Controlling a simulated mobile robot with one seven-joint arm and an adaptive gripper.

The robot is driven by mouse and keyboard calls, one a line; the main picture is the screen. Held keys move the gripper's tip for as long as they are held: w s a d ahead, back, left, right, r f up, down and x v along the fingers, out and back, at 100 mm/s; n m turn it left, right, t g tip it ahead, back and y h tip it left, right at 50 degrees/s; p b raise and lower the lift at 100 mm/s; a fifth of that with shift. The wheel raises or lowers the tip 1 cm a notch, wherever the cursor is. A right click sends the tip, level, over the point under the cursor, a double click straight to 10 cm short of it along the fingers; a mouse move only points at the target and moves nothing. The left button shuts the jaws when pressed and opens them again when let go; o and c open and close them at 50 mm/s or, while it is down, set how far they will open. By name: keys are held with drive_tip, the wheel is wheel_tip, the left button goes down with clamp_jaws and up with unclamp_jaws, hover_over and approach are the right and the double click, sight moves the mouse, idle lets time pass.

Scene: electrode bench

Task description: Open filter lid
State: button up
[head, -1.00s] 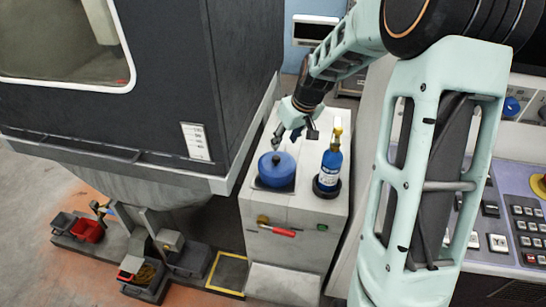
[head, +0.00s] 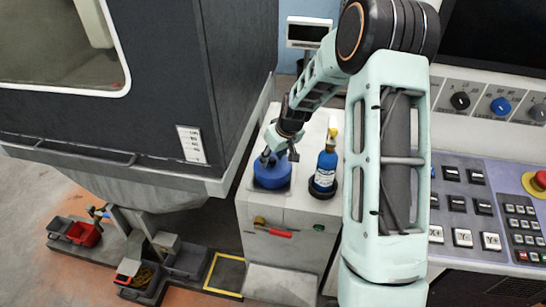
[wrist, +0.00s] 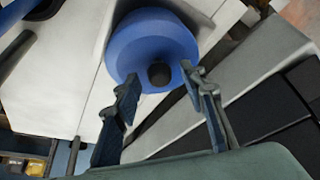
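The blue round filter (head: 272,172) with its lid sits on top of the white cabinet. In the wrist view the blue lid (wrist: 150,42) shows from above with a dark knob (wrist: 160,74) near its lower edge. My gripper (head: 278,156) is over the lid in the head view and covers part of it. In the wrist view my gripper (wrist: 158,85) is open, with one finger on each side of the knob and a gap to it. I cannot tell whether the fingertips touch the lid.
A blue bottle (head: 326,168) with a yellow top stands in a dark round base just right of the filter. A red handle (head: 278,233) is on the cabinet front. A dark machine (head: 185,130) rises close on the left, and a control panel (head: 480,210) is on the right.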

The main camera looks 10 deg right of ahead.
sight(281, 164)
clamp_jaws()
idle(0.4)
drive_tip(key=shift+s+d+f+n+y+b, duration=0.15)
drive_tip(key=shift+d+n+b, duration=0.15)
drive_tip(key=shift+d+n, duration=0.15)
drive_tip(key=shift+s+d+r+n+y+b, duration=0.15)
drive_tip(key=shift+d+n+b, duration=0.15)
drive_tip(key=shift+d+n, duration=0.15)
drive_tip(key=shift+d+n+g+y, duration=0.5)
drive_tip(key=shift+d+n, duration=0.65)
drive_tip(key=shift+n, duration=0.35)
unclamp_jaws()
